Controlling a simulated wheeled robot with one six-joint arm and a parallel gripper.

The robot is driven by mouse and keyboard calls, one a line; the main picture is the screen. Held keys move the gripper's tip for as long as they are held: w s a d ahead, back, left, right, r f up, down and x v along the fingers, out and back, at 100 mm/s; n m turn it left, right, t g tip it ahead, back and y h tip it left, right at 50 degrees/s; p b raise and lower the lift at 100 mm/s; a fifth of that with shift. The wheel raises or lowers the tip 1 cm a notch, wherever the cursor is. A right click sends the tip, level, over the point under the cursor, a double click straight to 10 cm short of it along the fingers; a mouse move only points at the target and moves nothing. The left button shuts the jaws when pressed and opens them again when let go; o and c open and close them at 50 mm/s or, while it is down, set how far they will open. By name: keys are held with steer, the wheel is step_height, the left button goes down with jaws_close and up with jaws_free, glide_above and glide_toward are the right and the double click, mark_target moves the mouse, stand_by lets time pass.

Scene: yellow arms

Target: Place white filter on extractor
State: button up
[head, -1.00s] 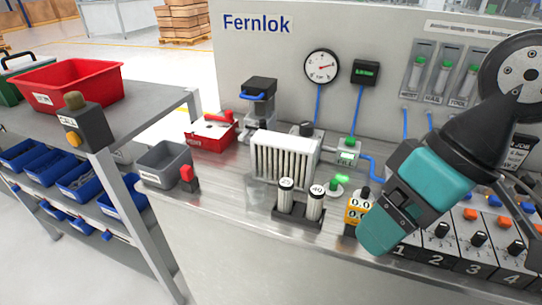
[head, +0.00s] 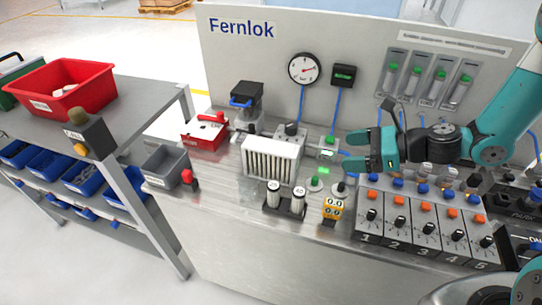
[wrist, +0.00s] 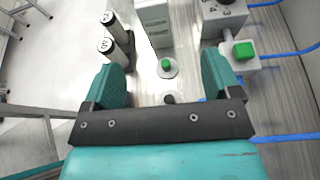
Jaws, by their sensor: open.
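Two white cylinders with round labelled tops, the left (head: 273,194) and the right (head: 298,199), stand upright in a black holder and look like filters. They also show at the upper left of the wrist view (wrist: 106,44). A white ribbed block (head: 270,160) stands behind them. I cannot tell for certain which thing is the white filter or which is the extractor. My gripper (head: 356,150) is open and empty, to the right of the cylinders and above the bench. In the wrist view, its fingers (wrist: 163,68) stand wide apart with a green-knobbed disc between them.
A yellow counter (head: 333,208) and a row of numbered switch modules (head: 420,228) line the bench front. A grey bin (head: 166,166) and a red box (head: 204,133) stand left. A black-topped device (head: 247,97) is behind. Valves and blue hoses lie near my gripper.

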steer(key=p, duration=0.2)
glide_toward(287, 157)
steer(key=w+a+f, duration=0.3)
steer(key=w+f, duration=0.1)
steer(key=w, duration=0.1)
steer(key=shift+s+p+x, duration=0.25)
steer(key=shift+p+x, duration=0.45)
steer(key=shift+x, duration=0.7)
steer(key=shift+s+p+x, duration=0.2)
steer(key=shift+p+x, duration=0.5)
steer(key=shift+x, duration=0.75)
steer(key=shift+a+f, duration=0.15)
steer(key=c, duration=1.2)
steer(key=shift+o, duration=0.2)
step_height(287, 157, up, 20)
steer(key=b, duration=0.2)
